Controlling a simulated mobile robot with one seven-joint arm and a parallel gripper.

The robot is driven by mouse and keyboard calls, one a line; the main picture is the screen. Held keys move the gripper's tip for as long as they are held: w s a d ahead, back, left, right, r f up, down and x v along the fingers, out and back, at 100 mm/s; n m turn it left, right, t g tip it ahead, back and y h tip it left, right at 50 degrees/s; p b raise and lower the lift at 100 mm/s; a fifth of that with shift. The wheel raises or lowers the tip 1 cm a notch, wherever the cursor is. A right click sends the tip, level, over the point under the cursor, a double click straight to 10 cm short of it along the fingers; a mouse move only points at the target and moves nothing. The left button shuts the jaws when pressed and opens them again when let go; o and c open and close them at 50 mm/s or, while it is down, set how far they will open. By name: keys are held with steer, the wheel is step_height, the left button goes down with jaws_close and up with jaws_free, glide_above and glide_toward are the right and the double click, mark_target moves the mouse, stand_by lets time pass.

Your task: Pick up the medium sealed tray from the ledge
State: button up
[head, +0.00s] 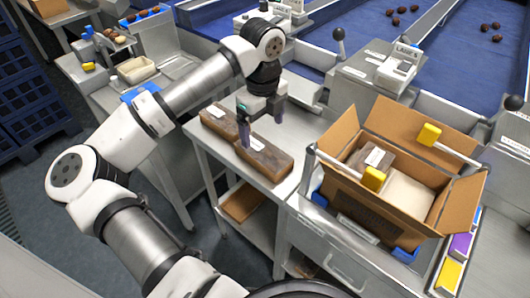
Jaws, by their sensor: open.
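Two brown sealed trays with white labels lie on the steel ledge (212,147). One tray (214,120) lies at the back left, its right end partly behind my gripper. The other tray (268,164) lies nearer the front right and looks somewhat longer. I cannot tell for certain which is the medium one. My gripper (262,129) is open and empty, pointing down over the ledge. Its left finger overlaps the near left end of the front tray in the picture. Whether it touches is unclear.
An open cardboard box (350,205) right of the ledge holds another labelled brown tray (368,161) and a pale pad. Yellow-ended clamps reach over the box. A lane with blue belt (440,50) and dates runs behind. A side bench (172,68) with a pale bin stands left.

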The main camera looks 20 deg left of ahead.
mark_target(264, 150)
step_height(264, 150, down, 9)
steer(key=p, duration=0.3)
steer(key=shift+s+d, duration=0.1)
steer(key=shift+d, duration=0.05)
steer(key=c, duration=1.1)
